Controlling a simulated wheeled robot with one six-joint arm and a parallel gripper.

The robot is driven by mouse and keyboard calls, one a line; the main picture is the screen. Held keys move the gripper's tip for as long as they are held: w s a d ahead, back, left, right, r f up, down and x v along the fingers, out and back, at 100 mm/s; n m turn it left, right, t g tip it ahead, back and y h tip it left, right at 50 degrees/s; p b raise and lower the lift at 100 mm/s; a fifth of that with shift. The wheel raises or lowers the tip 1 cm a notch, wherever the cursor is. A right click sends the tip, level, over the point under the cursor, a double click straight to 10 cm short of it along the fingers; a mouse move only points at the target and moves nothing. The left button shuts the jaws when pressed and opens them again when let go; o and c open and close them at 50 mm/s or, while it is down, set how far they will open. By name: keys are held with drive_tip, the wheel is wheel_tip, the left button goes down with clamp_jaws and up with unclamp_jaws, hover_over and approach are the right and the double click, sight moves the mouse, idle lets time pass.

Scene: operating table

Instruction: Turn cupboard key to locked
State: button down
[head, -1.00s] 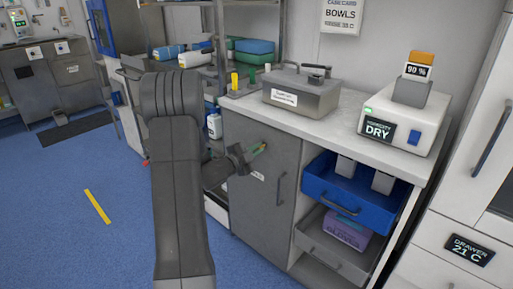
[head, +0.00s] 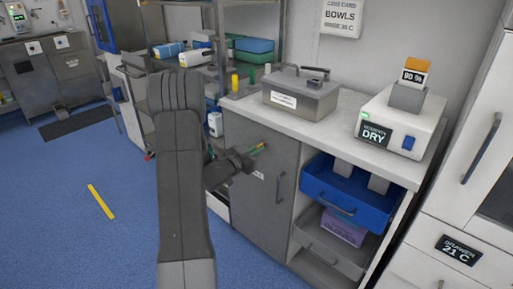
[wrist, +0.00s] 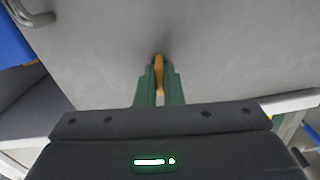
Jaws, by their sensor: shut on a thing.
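The grey cupboard door (head: 262,215) stands below the white worktop, with a vertical handle (head: 280,187) on its right side. My gripper (head: 259,148) is at the upper part of this door. In the wrist view its green fingers (wrist: 159,88) are shut on the orange-yellow key (wrist: 158,72), which stands at the door face. The key's far end and the keyhole are mostly hidden by the fingers. The key's turn angle is hard to read. The door looks shut.
A blue drawer (head: 339,209) and a grey drawer below it stand open right of the door. A metal box (head: 300,96) and a white device (head: 401,122) sit on the worktop (head: 345,125). Blue floor (head: 60,220) is clear at left.

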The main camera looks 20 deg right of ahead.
drive_tip(key=shift+n, duration=0.6)
drive_tip(key=shift+p, duration=0.3)
drive_tip(key=c, duration=1.6)
unclamp_jaws()
drive_tip(key=shift+o, duration=0.2)
drive_tip(key=v, duration=1.4)
drive_tip(key=shift+d+f, duration=0.1)
drive_tip(key=shift+d, duration=0.05)
